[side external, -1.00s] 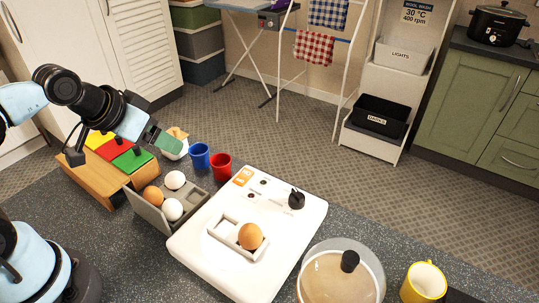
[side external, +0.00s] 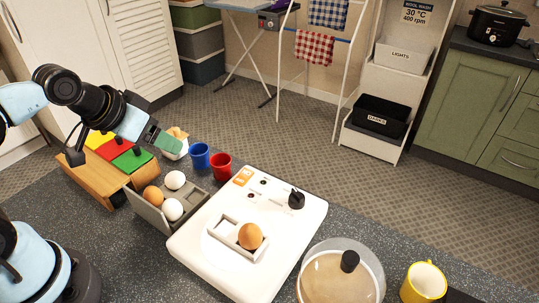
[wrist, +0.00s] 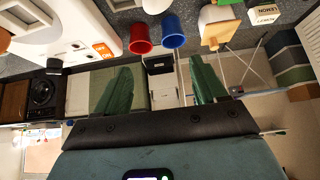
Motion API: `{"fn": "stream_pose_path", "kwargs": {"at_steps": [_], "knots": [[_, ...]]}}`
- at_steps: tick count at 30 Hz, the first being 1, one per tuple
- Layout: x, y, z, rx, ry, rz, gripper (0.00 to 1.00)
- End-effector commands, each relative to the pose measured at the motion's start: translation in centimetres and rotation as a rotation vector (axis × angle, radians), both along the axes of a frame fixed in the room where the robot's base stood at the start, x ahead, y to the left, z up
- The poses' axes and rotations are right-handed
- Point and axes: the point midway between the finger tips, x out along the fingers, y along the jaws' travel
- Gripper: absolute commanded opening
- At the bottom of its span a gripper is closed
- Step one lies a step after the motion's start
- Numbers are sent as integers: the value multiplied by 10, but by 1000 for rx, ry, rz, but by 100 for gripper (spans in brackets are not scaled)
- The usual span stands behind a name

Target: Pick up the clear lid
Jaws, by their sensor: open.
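The clear lid (side external: 325,276) is a round see-through dome with a black knob on top. It stands at the bottom right of the counter in the side external view, over something tan, and the frame edge cuts it off. I cannot make it out in the wrist view. My gripper (side external: 168,141) is at the left in the side external view, above the back of the counter and far from the lid. In the wrist view my gripper (wrist: 160,66) shows two green fingers spread apart with nothing between them.
A white appliance (side external: 190,243) with an egg in its cradle lies between my gripper and the lid. A grey tray (side external: 150,215) of eggs, a blue cup (side external: 200,156) and a red cup (side external: 221,167) stand nearby. A yellow mug (side external: 424,283) is right of the lid.

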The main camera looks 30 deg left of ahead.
Motion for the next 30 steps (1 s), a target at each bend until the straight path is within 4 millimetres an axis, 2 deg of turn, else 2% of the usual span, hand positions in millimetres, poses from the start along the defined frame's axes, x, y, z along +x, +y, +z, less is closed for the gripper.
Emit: {"fn": "stream_pose_path", "kwargs": {"at_steps": [1, 3, 11, 14, 16, 20, 23, 30], "knots": [[0, 0, 0, 0, 0, 0, 62], [0, 0, 0, 0, 0, 0, 56], [1, -1, 1, 2, 2, -6, 56], [6, -8, 7, 19, 16, -57, 56], [13, -20, 16, 44, 39, -137, 56], [31, -56, 38, 117, 97, -365, 56], [45, -90, 54, 179, 141, -568, 56], [63, -180, 78, 317, 222, -1064, 56]]}}
